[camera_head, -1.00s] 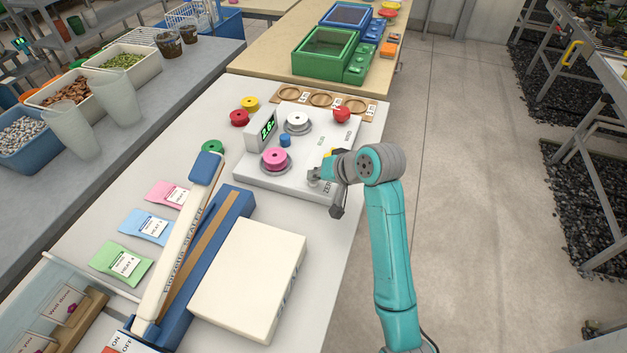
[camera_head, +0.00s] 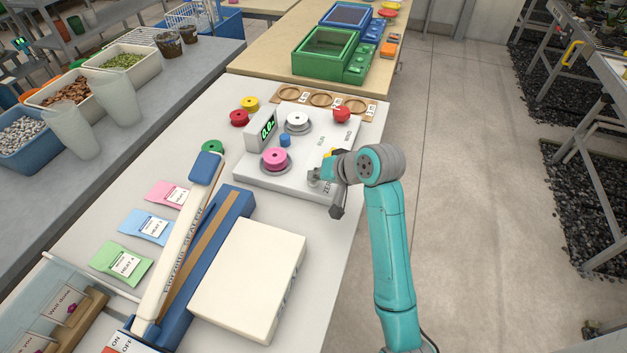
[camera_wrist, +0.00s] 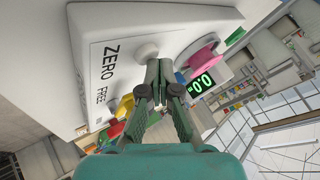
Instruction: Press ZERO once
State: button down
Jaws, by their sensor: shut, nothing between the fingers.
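A white machine (camera_head: 262,180) stands on the bench with a digital display (camera_head: 266,130) that reads 0.0, also lit green in the wrist view (camera_wrist: 201,85). In the wrist view a round pale button (camera_wrist: 146,50) sits beside the printed word ZERO (camera_wrist: 111,61). My gripper (camera_wrist: 158,66) is shut and empty, its fingertips right at this button; I cannot tell whether they touch it. In the head view my gripper (camera_head: 314,176) is over the machine's near right corner, and the arm hides part of that corner.
A pink spool (camera_head: 275,156) and a white spool (camera_head: 297,119) sit on the machine, with a red knob (camera_head: 341,114) at its far right. A blue sealer (camera_head: 225,215) and a cream box (camera_head: 250,275) lie nearer.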

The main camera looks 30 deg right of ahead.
jog(key=shift+r, duration=0.65)
jog(key=shift+r, duration=2.55)
